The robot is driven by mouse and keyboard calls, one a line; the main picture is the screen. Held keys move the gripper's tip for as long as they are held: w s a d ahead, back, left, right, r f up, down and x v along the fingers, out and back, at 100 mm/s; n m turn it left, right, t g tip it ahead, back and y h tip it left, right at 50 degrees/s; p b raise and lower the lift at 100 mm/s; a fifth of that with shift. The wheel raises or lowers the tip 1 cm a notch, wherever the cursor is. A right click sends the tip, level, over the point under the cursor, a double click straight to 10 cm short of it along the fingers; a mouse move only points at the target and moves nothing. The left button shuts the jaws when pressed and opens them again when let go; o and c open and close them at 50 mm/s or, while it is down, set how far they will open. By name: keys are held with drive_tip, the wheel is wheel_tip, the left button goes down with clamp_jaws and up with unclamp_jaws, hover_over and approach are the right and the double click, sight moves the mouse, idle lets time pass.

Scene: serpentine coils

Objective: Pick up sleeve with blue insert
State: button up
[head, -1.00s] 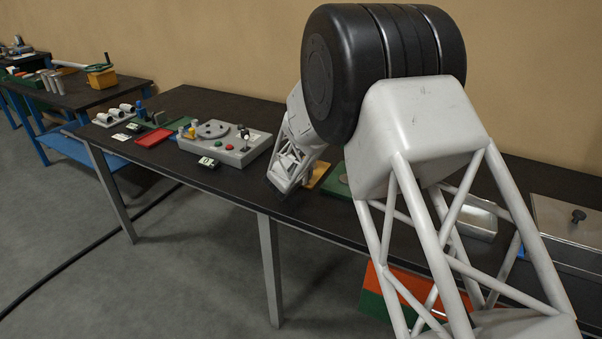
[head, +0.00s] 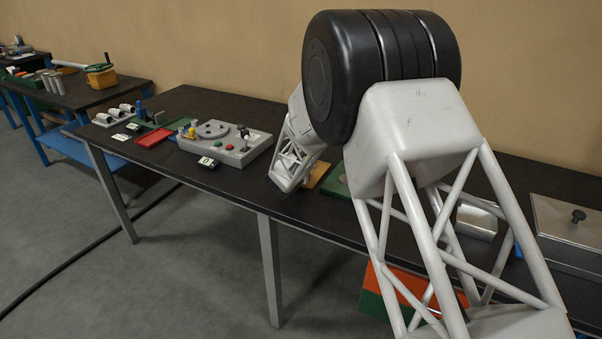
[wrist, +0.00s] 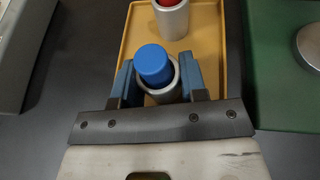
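The sleeve with the blue insert shows in the wrist view: a grey metal ring (wrist: 172,94) with a blue cylinder (wrist: 154,64) standing up out of it. It is at the near end of a yellow tray (wrist: 212,52). My gripper (wrist: 158,78) has its two blue fingers on either side of this sleeve, very close to its wall. I cannot tell whether both fingers press on it. In the head view my arm hides the sleeve and the fingertips; only an edge of the yellow tray (head: 317,175) shows.
A second sleeve with a red insert (wrist: 171,18) stands farther along the tray. A green plate with a metal disc (wrist: 275,100) is to the right. A grey box (wrist: 22,50) is at the left. In the head view, a grey fixture (head: 232,150) stands left of my arm.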

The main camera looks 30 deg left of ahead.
drive_tip(key=c, duration=0.5)
drive_tip(key=shift+o, duration=0.2)
drive_tip(key=shift+r, duration=0.1)
drive_tip(key=shift+r, duration=0.75)
wheel_tip(320, 180, up, 2)
drive_tip(key=shift+r, duration=0.1)
drive_tip(key=s+d, duration=0.3)
drive_tip(key=s, duration=0.1)
drive_tip(key=s+d, duration=0.3)
drive_tip(key=s, duration=0.1)
drive_tip(key=s+d+r, duration=0.1)
drive_tip(key=s+d, duration=0.3)
drive_tip(key=shift+s+r, duration=0.1)
drive_tip(key=shift+s, duration=0.1)
